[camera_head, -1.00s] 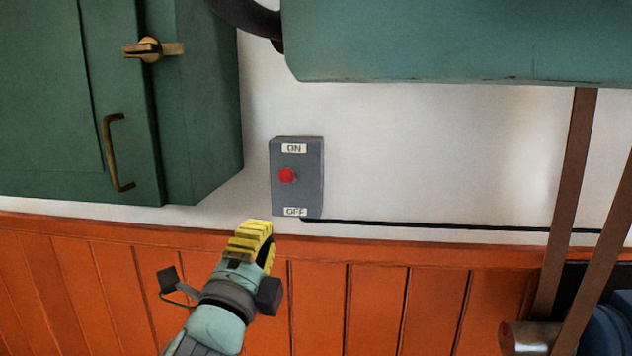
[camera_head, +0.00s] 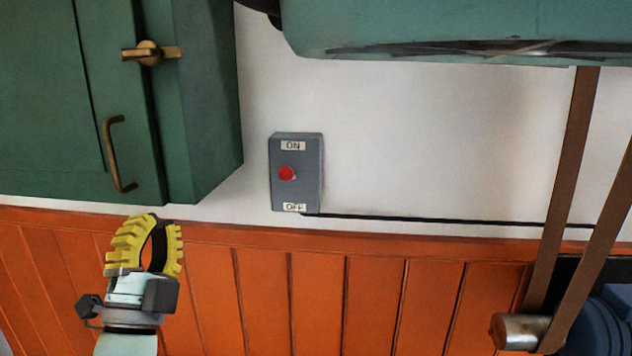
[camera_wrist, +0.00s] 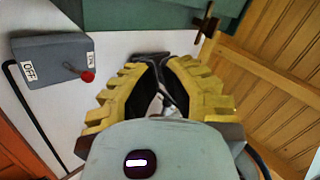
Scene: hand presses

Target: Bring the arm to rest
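My gripper (camera_head: 160,222) is in the lower left of the head view, pointing up in front of the orange panelling, below the green cabinet. Its yellow ribbed fingers curve toward each other. In the wrist view the dark tips (camera_wrist: 153,60) come together, with a gap nearer the palm and nothing held between them. The grey switch box (camera_head: 297,190) on the white wall has ON and OFF labels and a red knob (camera_head: 287,173). My gripper is apart from it, lower and to the left. The box also shows at upper left in the wrist view (camera_wrist: 55,52).
A green cabinet (camera_head: 205,120) with a brass latch and handle is at upper left. A green machine body (camera_head: 450,30) hangs over the upper right. Brown belts (camera_head: 568,190) run down to a metal roller (camera_head: 520,330) at right. The panelling (camera_head: 350,300) between is clear.

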